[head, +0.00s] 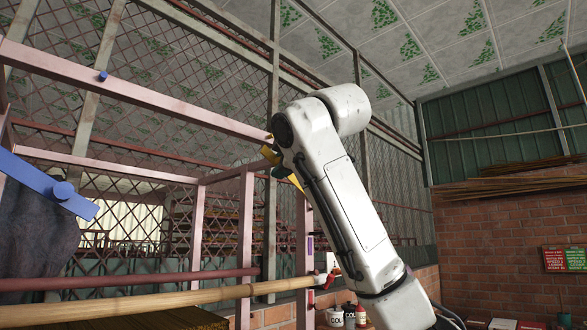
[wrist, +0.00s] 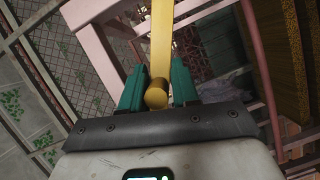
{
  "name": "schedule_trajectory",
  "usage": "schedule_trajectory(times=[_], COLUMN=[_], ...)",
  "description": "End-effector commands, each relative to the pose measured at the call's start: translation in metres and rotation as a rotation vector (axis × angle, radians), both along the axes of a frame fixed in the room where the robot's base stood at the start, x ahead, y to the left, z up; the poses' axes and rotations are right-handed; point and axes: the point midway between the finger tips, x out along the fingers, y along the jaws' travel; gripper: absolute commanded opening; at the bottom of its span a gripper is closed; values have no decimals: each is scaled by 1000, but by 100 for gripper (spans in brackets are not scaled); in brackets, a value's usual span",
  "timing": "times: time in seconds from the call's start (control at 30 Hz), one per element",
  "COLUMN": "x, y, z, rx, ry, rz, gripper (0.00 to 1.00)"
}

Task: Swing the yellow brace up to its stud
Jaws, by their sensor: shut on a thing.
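The yellow brace (wrist: 162,45) runs up the wrist view as a flat bar, with a round yellow knob (wrist: 156,95) at its near end. My gripper (wrist: 157,92) has its teal fingers on either side of this knob and is shut on it. In the head view, small yellow parts of the brace (head: 295,182) show beside my gripper (head: 278,171), under the right end of the upper pink beam (head: 150,93). My arm hides most of the brace there. A small yellowish spot at that beam end may be the stud; I cannot tell.
A blue brace (head: 40,183) with a round knob slants down at the left. A blue stud (head: 103,76) sits on the upper beam. Cans (head: 335,316) stand near my arm.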

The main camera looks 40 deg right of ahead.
Motion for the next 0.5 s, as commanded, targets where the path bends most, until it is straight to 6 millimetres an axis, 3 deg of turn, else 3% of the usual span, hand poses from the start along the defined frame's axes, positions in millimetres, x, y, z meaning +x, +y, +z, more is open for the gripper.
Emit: schedule_trajectory(times=[0.13,0.5], x=[4,7], y=[-2,-8], z=[13,19], rx=[66,142], ry=[-8,-4], rz=[2,1], gripper=[0,0])
